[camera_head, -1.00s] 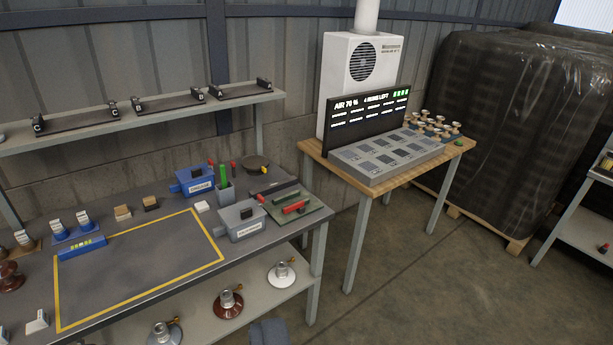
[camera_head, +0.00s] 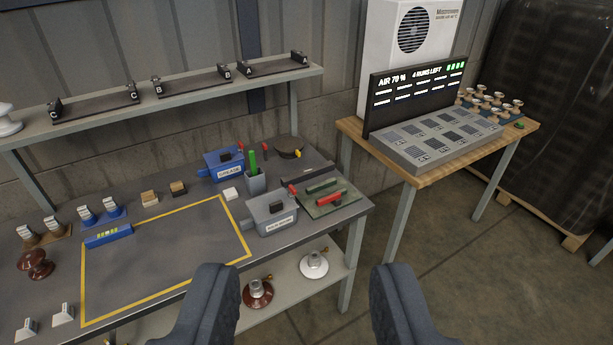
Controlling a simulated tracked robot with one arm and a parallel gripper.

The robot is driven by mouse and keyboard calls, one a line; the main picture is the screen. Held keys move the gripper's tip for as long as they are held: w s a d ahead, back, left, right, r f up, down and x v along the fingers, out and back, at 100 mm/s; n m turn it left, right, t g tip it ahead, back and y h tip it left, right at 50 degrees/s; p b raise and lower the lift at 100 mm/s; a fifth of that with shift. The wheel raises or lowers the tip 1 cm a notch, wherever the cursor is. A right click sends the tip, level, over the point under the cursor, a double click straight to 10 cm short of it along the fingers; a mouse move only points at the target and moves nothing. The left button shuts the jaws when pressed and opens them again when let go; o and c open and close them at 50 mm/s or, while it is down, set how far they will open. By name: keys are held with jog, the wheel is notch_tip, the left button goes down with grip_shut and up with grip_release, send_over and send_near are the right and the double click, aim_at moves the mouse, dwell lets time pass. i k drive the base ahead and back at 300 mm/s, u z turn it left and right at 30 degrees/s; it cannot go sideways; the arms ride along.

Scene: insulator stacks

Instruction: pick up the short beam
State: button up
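My gripper (camera_head: 302,272) is open and empty. Its two dark fingers rise from the bottom edge, wide apart, in front of the workbench. No part is clearly marked as the short beam. Three dark, low pieces with raised lettered ends lie along the wall shelf: C (camera_head: 97,106), B (camera_head: 192,84) and A (camera_head: 272,67). I cannot tell whether they are beams or holders. A green mat (camera_head: 345,207) at the bench's right end carries a dark green bar (camera_head: 322,186) and a red-handled item (camera_head: 329,200). My gripper touches none of these.
The workbench (camera_head: 165,310) has a yellow-outlined clear area. A blue box (camera_head: 222,166) and a grey box (camera_head: 270,213) stand beside it. Insulators (camera_head: 314,264) sit on the lower shelf. A wooden table (camera_head: 430,178) with a display (camera_head: 415,95) stands right; floor between is open.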

aim_at(305, 174)
jog(key=u, duration=0.2)
jog(key=i, duration=2)
jog(key=z, duration=1)
jog(key=i, duration=0.6)
jog(key=z, duration=0.45)
